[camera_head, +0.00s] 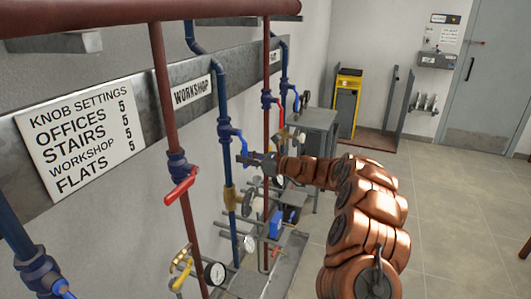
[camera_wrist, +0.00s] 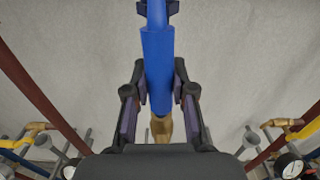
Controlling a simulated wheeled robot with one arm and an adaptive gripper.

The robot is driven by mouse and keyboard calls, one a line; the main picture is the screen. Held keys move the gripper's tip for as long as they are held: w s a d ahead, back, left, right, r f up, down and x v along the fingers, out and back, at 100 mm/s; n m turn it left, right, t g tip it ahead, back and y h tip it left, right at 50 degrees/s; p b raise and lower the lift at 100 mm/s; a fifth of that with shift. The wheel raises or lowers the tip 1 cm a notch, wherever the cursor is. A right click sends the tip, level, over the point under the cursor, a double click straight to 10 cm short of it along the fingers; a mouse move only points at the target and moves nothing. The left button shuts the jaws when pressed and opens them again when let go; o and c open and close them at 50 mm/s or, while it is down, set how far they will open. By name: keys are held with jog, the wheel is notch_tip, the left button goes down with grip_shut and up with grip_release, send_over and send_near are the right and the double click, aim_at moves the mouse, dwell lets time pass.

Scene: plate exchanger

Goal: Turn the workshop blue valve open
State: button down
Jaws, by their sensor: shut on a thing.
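The blue workshop valve (camera_head: 224,128) sits on a dark blue vertical pipe below the WORKSHOP label (camera_head: 192,91). Its bright blue lever (camera_head: 241,141) hangs down from the valve body, roughly along the pipe. In the wrist view the blue lever (camera_wrist: 157,70) runs upright through the middle, between the two dark fingers. My gripper (camera_head: 246,160) is at the lever's lower end, and its purple pads close on both sides of it in the wrist view (camera_wrist: 158,105). The gripped end of the lever is partly hidden by the gripper in the head view.
A red pipe with a red lever (camera_head: 180,187) stands to the left. Another red-levered valve (camera_head: 268,101) is behind to the right. A brass fitting (camera_head: 230,199), gauges (camera_head: 215,272) and small pipes crowd below. The tiled floor (camera_head: 450,210) at right is clear.

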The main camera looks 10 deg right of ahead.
jog(key=shift+s+a+f, duration=0.1)
jog(key=shift+s+a, duration=0.05)
jog(key=shift+a, duration=0.05)
dwell(0.3)
jog(key=c, duration=0.9)
grip_release()
jog(key=shift+c, duration=0.2)
jog(key=shift+d, duration=0.2)
jog(key=v, duration=1.1)
jog(key=shift+s+d, duration=0.3)
jog(key=shift+a, duration=0.1)
